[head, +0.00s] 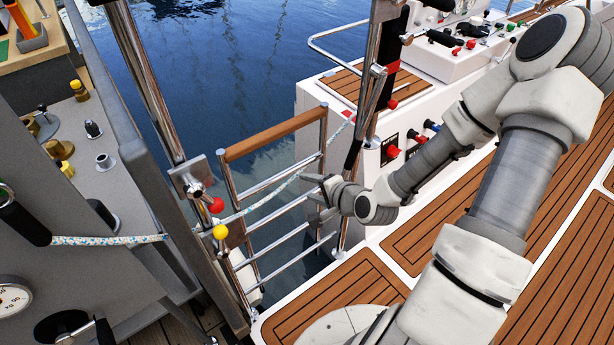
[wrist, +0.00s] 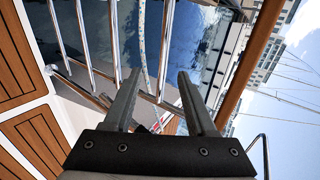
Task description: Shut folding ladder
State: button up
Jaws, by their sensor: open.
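The folding ladder has steel rails and rungs (head: 277,241) and a brown wooden top bar (head: 275,133). It stands at the gap in the boat's side, over the water. In the wrist view its steel bars (wrist: 87,45) show beyond the fingers, and the wooden bar (wrist: 252,62) runs along the right. My gripper (head: 313,189) is at the ladder's right side, near its right-hand rail. In the wrist view my gripper (wrist: 152,84) is open, with a pale rope passing behind the gap between its fingers. I cannot tell whether a finger touches the ladder.
The rope (head: 267,198) crosses in front of the ladder. A steel post with a red knob (head: 216,205) and a yellow knob (head: 220,231) stands left. A chrome post (head: 358,130) and white console (head: 312,98) stand right. Teak deck (head: 340,290) lies open in front.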

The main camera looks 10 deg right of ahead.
jog(key=shift+p+v, duration=2)
jog(key=shift+p, duration=1.15)
jog(key=shift+a, duration=0.1)
jog(key=s+d+r+n+g+h+p, duration=0.1)
jog(key=d+r+n+g+h+p, duration=0.2)
jog(key=r, duration=0.4)
jog(key=s+d+r+n+g+h, duration=0.1)
jog(key=d+r+n+g+h, duration=0.1)
jog(key=d+r+n, duration=0.35)
jog(key=s+a+r+h+p, duration=0.1)
jog(key=s+a+r, duration=0.15)
jog(key=r, duration=0.65)
jog(key=s+a+r+p, duration=0.1)
jog(key=s+r, duration=0.3)
jog(key=r, duration=0.5)
jog(key=s+a+r+n+y+p, duration=0.1)
jog(key=s+a+r+n+p, duration=0.1)
jog(key=s+a+r+n, duration=0.3)
jog(key=s+a+r, duration=0.1)
jog(key=s+r, duration=0.2)
jog(key=shift+a+y, duration=0.3)
